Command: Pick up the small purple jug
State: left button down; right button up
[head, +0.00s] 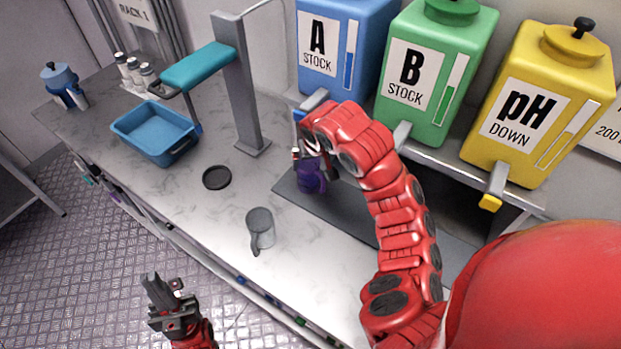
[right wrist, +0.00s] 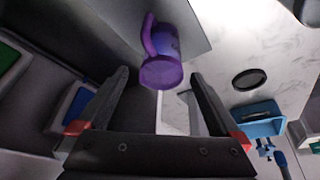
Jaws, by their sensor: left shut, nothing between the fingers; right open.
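The small purple jug (head: 311,178) stands on the dark grey mat (head: 338,213) below the blue A tank, partly hidden by my right arm in the head view. In the right wrist view the purple jug (right wrist: 163,62) shows between and just beyond the fingertips, its handle toward the upper left. My right gripper (right wrist: 158,95) is open around empty space, close to the jug. In the head view my right gripper (head: 299,150) is mostly hidden by its own wrist. My left gripper (head: 160,292) is shut and empty, out over the floor in front of the counter.
A grey jug (head: 261,229) and a black disc (head: 216,177) stand on the counter left of the mat. A blue tub (head: 153,139) sits farther left by a grey post (head: 243,95). Blue, green and yellow tanks (head: 433,70) stand on a shelf behind, their spouts overhanging the mat.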

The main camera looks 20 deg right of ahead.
aim_at(308, 173)
jog(key=p+x, duration=0.2)
jog(key=x, duration=0.6)
jog(key=shift+a+f, duration=0.2)
jog(key=shift+f, duration=0.2)
jog(key=shift+w+f, duration=0.3)
jog(key=shift+f, duration=0.2)
jog(key=shift+c, duration=0.2)
jog(key=c, duration=1.5)
jog(key=shift+o, duration=0.2)
jog(key=shift+r, duration=0.15)
